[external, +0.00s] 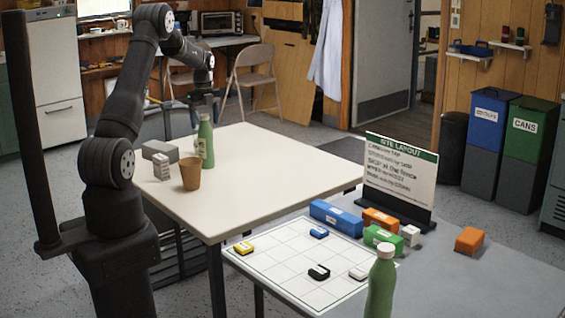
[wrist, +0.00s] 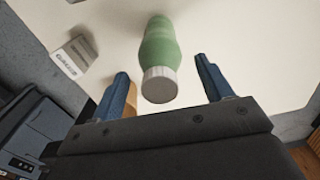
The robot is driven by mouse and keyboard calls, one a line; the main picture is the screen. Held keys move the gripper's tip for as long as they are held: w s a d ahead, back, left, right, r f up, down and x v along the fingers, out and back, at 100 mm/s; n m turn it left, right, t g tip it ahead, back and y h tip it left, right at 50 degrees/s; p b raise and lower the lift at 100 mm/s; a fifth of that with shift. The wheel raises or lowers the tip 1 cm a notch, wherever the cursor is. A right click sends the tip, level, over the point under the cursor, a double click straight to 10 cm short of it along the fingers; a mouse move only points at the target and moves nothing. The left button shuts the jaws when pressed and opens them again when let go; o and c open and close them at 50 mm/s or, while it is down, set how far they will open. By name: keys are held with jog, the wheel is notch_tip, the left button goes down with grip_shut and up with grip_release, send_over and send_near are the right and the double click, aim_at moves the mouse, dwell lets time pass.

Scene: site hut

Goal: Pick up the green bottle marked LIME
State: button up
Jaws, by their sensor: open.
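A green bottle (external: 206,143) with a pale cap stands upright on the white table, near its far left part. My gripper is open, with visible gaps on both sides of the bottle. In the external view my gripper is small and dark, just above the bottle. A second green bottle (external: 381,288) stands on the grey table in front; its label is not visible.
The white table's right side (external: 285,170) is clear. The grey table holds a grid sheet, coloured blocks and a sign (external: 399,173).

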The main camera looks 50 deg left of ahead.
jog(key=shift+f, duration=0.55)
jog(key=c, duration=1.3)
jog(key=shift+r, duration=0.15)
